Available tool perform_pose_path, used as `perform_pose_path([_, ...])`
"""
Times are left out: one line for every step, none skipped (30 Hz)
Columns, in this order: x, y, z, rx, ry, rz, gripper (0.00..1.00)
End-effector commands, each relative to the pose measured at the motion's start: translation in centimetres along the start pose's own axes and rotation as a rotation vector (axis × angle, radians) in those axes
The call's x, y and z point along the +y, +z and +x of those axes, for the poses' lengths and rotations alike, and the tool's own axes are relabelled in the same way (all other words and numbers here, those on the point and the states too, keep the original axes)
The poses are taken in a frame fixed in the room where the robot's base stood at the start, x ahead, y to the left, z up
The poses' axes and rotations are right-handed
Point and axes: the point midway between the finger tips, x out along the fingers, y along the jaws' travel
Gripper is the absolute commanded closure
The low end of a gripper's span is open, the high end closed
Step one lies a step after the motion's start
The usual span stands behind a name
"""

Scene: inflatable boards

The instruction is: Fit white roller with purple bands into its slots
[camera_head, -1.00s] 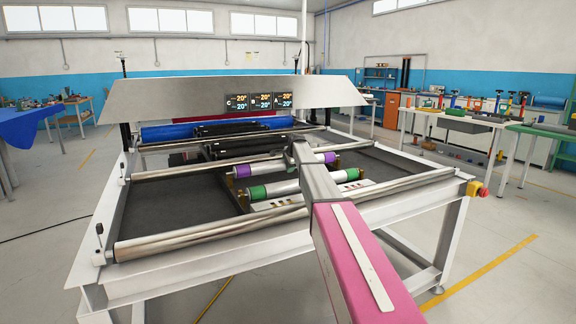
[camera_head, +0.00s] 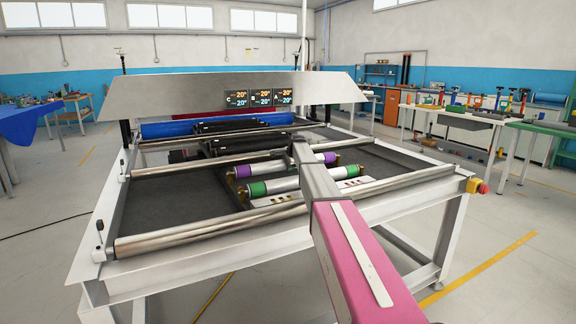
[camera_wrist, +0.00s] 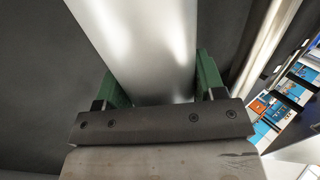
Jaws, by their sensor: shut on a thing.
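The white roller with purple bands lies across the middle of the machine in the head view. Its left purple band (camera_head: 243,171) and right purple band (camera_head: 330,158) show, and my arm covers its middle. In the wrist view, my gripper (camera_wrist: 155,88) has its green fingers shut on both sides of a smooth white roller (camera_wrist: 145,35); no bands show there. A similar roller with green bands (camera_head: 258,190) lies just in front, nearly parallel. The slots and the exact seating of the purple-banded roller's ends cannot be made out.
A long metal bar (camera_head: 210,241) runs along the front of the white machine frame (camera_head: 190,268), and another bar (camera_head: 205,167) crosses behind. Dark belts lie on either side of the rollers. A panel with displays (camera_head: 262,98) stands at the back.

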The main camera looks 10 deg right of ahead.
Motion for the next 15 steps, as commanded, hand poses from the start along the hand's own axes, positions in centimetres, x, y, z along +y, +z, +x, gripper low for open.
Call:
perform_pose_path([-0.02, 0.0, 0.02, 0.0, -0.002, 0.0, 0.88])
perform_pose_path([0.01, 0.0, 0.07, 0.0, -0.002, 0.0, 0.88])
perform_pose_path([0.06, 0.0, 0.13, 0.0, -0.002, 0.0, 0.88])
perform_pose_path([0.09, 0.0, 0.18, 0.0, -0.002, 0.0, 0.88])
perform_pose_path([0.12, 0.0, 0.22, 0.0, -0.002, 0.0, 0.88])
perform_pose_path([0.16, 0.0, 0.28, 0.0, -0.002, 0.0, 0.88])
perform_pose_path([0.19, 0.0, 0.33, 0.0, -0.002, 0.0, 0.88])
perform_pose_path([0.22, 0.0, 0.37, 0.0, -0.002, 0.0, 0.88])
perform_pose_path([0.26, 0.0, 0.44, 0.0, -0.002, 0.0, 0.88])
perform_pose_path([0.3, 0.0, 0.48, 0.0, -0.002, 0.0, 0.88])
perform_pose_path([0.33, 0.0, 0.53, 0.0, -0.002, 0.0, 0.88])
perform_pose_path([0.37, 0.0, 0.59, 0.0, -0.002, 0.0, 0.88])
perform_pose_path([0.4, 0.0, 0.64, 0.0, -0.002, 0.0, 0.88])
perform_pose_path([0.44, 0.0, 0.69, 0.0, -0.002, 0.0, 0.88])
perform_pose_path([0.48, 0.01, 0.75, 0.0, -0.002, 0.0, 0.88])
